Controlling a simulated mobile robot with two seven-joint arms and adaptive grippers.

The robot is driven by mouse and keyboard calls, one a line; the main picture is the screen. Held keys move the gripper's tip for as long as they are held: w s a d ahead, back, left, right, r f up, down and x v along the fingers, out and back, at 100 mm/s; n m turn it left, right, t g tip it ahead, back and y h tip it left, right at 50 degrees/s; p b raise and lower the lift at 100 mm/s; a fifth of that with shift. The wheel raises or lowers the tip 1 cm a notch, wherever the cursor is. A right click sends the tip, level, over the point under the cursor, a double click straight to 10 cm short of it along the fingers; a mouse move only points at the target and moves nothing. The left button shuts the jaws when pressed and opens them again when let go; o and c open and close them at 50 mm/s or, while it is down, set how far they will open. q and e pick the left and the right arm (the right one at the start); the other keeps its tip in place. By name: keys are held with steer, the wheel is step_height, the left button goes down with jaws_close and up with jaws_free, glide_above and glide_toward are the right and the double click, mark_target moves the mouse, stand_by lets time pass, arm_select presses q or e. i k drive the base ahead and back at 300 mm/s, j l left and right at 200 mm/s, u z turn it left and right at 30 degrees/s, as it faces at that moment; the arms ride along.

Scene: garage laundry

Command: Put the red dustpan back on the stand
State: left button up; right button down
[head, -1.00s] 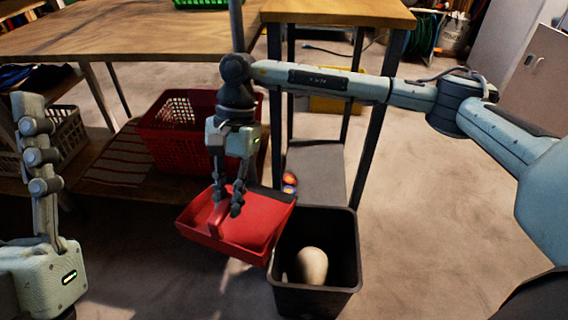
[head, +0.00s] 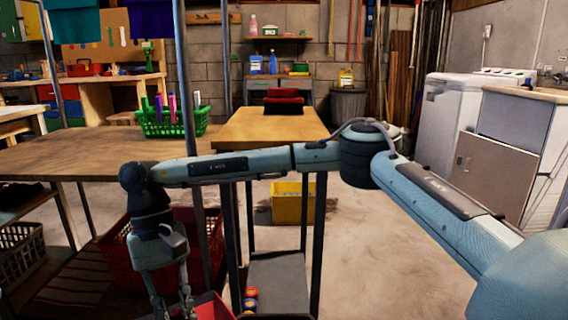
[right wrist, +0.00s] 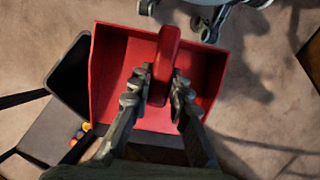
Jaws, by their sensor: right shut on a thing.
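The red dustpan (right wrist: 110,80) hangs from my right gripper (right wrist: 160,92), whose fingers are closed on both sides of its red handle (right wrist: 167,50). In the head view my right gripper (head: 170,307) is at the lower left and its fingertips are cut off by the bottom edge. Only a strip of the dustpan (head: 212,308) shows there. A tall narrow stand with a wooden top (head: 265,127), dark legs and a low grey shelf (head: 278,278) is just beyond to the right; I cannot tell if it is the task's stand. My left gripper is out of view.
A black bin (right wrist: 67,75) is beside the dustpan. Colored balls (head: 250,300) lie on the low shelf. A red basket (head: 118,262) is behind my right gripper. A wooden table (head: 85,154) holds a green basket (head: 172,124). Floor to the right is open (head: 375,262).

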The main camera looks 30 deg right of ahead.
mark_target(275, 121)
steer(key=k+u, duration=0.15)
steer(key=u, duration=0.3)
steer(key=k+u, duration=0.15)
steer(key=u, duration=0.3)
steer(key=l+u, duration=0.1)
steer(key=u, duration=1.35)
steer(key=k+l, duration=1.6)
steer(key=k, duration=0.2)
steer(key=k+l, duration=0.8)
steer(key=k+l+u, duration=0.05)
